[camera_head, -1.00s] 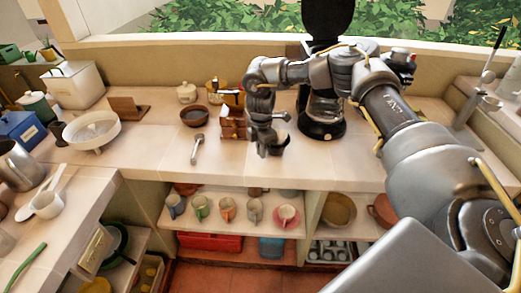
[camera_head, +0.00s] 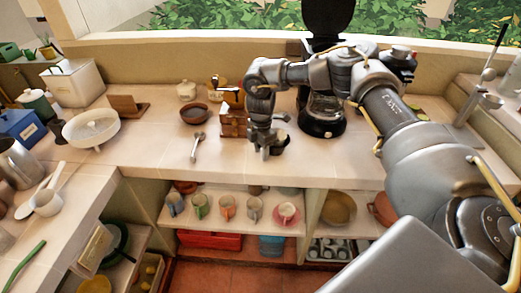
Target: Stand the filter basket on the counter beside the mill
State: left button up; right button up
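The filter basket appears to be the dark cup-shaped piece (camera_head: 283,139) right of the mill, in front of the coffee machine. My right gripper (camera_head: 264,151) points down between the mill and this dark piece, close beside the piece on its left. My wrist hides part of the area around it. The fingers are too small to tell whether they are closed on it or whether the piece touches the counter. My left gripper is out of view.
The coffee machine (camera_head: 322,122) stands behind the dark piece. A spoon (camera_head: 197,147) and a brown bowl (camera_head: 194,113) lie left of the mill. Cups (camera_head: 228,208) line the shelf below. The counter's front strip is clear.

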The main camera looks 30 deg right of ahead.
notch_tip(320, 180, up, 11)
jog(key=shift+f+b, duration=0.1)
jog(key=shift+b, duration=0.75)
jog(key=shift+w, duration=0.1)
